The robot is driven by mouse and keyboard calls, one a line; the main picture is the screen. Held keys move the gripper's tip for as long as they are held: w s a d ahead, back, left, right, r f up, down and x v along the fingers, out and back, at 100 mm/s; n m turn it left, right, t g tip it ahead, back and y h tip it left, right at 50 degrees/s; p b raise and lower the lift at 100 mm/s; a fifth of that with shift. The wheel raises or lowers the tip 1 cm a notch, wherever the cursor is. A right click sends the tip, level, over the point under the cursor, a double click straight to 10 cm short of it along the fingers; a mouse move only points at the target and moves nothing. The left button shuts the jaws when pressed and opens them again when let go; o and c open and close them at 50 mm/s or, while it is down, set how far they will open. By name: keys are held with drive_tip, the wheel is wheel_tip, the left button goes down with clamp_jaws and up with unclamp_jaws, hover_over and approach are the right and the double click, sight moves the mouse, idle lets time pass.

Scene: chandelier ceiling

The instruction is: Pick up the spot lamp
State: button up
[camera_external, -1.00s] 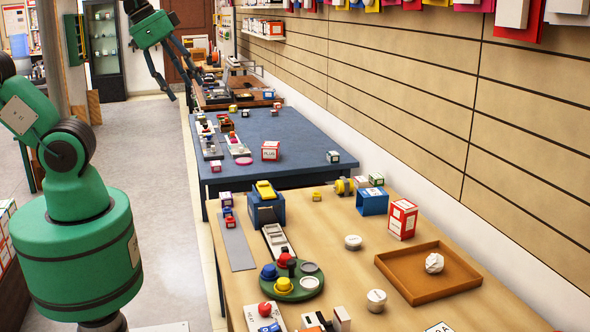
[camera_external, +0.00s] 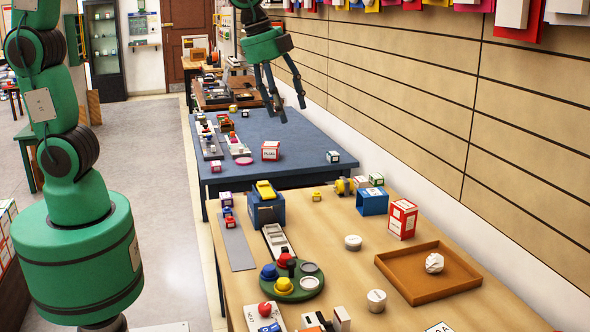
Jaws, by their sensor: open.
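I cannot clearly identify the spot lamp in this view. A small yellow and dark rounded object (camera_external: 344,187) lies at the back of the wooden table and may be it, but it is too small to tell. My gripper (camera_external: 285,108) is open and empty, pointing down with its fingers spread. In the picture it shows above and over the far blue table (camera_external: 300,140), apart from the objects there.
The wooden table (camera_external: 330,225) holds a blue box with a yellow toy car (camera_external: 265,190), a blue open box (camera_external: 372,202), a red-and-white box (camera_external: 402,219), white round tins and a brown tray (camera_external: 425,285) with crumpled paper (camera_external: 434,263). A slatted wall (camera_external: 440,110) borders the right.

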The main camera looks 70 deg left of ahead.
drive_tip(key=w+d+f+m, duration=0.5)
drive_tip(key=w+d+f, duration=0.2)
drive_tip(key=m+g+b, duration=0.1)
drive_tip(key=m+g, duration=0.1)
drive_tip(key=m, duration=1)
hover_over(377, 295)
drive_tip(key=s, duration=0.2)
wheel_tip(377, 295, down, 21)
drive_tip(key=shift+w+d+f+y, duration=0.2)
drive_tip(key=shift+y, duration=0.1)
drive_tip(key=shift+w+a+f+b, duration=0.15)
drive_tip(key=shift+f+b, duration=0.2)
drive_tip(key=shift+f, duration=1.1)
drive_tip(key=shift+w+d+f+b, duration=0.1)
drive_tip(key=shift+w+f+b, duration=0.15)
drive_tip(key=shift+f, duration=1.15)
drive_tip(key=shift+w+a+f+b, duration=0.1)
drive_tip(key=shift+f+b, duration=0.3)
drive_tip(key=shift+f, duration=1.05)
drive_tip(key=shift+f, duration=0.1)
drive_tip(key=shift+w+a+f+b, duration=0.1)
drive_tip(key=shift+f+b, duration=0.15)
drive_tip(key=shift+f, duration=0.55)
drive_tip(key=shift+w+d+f+b, duration=0.15)
drive_tip(key=shift+f+b, duration=0.15)
drive_tip(key=shift+f, duration=0.55)
drive_tip(key=shift+w+a+f+b, duration=0.15)
drive_tip(key=shift+f+b, duration=0.1)
drive_tip(key=shift+f, duration=0.55)
